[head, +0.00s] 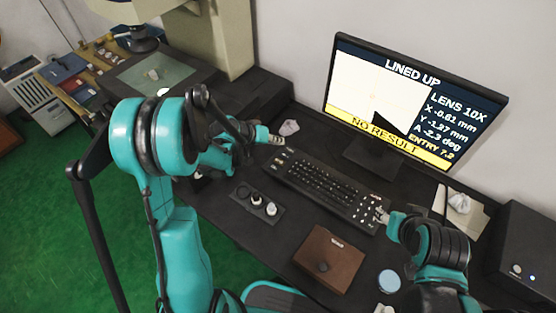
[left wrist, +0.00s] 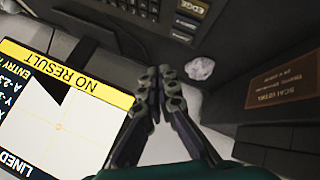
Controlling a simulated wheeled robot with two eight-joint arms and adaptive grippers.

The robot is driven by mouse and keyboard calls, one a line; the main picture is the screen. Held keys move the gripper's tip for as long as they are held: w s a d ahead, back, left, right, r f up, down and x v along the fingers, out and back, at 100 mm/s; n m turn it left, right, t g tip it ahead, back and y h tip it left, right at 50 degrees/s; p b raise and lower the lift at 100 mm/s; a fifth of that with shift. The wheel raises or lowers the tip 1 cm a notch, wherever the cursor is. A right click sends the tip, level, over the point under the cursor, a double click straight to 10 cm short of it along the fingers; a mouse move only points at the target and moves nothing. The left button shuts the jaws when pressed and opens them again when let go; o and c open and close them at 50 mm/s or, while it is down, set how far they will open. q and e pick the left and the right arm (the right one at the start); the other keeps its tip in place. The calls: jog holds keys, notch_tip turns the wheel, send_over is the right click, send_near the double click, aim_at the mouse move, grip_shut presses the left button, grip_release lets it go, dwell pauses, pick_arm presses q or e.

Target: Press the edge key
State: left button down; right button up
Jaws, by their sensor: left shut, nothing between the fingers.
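The dark keyboard (head: 320,186) lies on the desk below the monitor. In the left wrist view a key labelled EDGE (left wrist: 187,6) shows at the top edge, partly cut off, on the keyboard's end. My left gripper (head: 277,140) is shut and empty, near the keyboard's left end; its closed fingers also fill the middle of the left wrist view (left wrist: 162,85). The fingertips look apart from the EDGE key. My right gripper (head: 381,215) is by the keyboard's right end, too small to tell open from shut.
The monitor (head: 410,100) reads "LINED UP" and "NO RESULT". A crumpled paper (head: 289,128) lies just beyond the left gripper. A tray with knobs (head: 257,202), a brown box (head: 329,258) and a light blue disc (head: 389,281) are in front of the keyboard.

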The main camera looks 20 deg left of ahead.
aim_at(278, 162)
pick_arm(q)
jog(key=shift+f, duration=0.1)
notch_tip(278, 162, down, 9)
jog(key=b, duration=0.6)
jog(key=shift+r+b, duration=0.2)
jog(key=shift+b, duration=0.2)
dwell(0.9)
jog(key=shift+f+b, duration=0.35)
jog(key=shift+f, duration=0.1)
jog(key=shift+f, duration=0.3)
dwell(0.5)
jog(key=shift+r+p, duration=0.5)
jog(key=shift+r, duration=0.25)
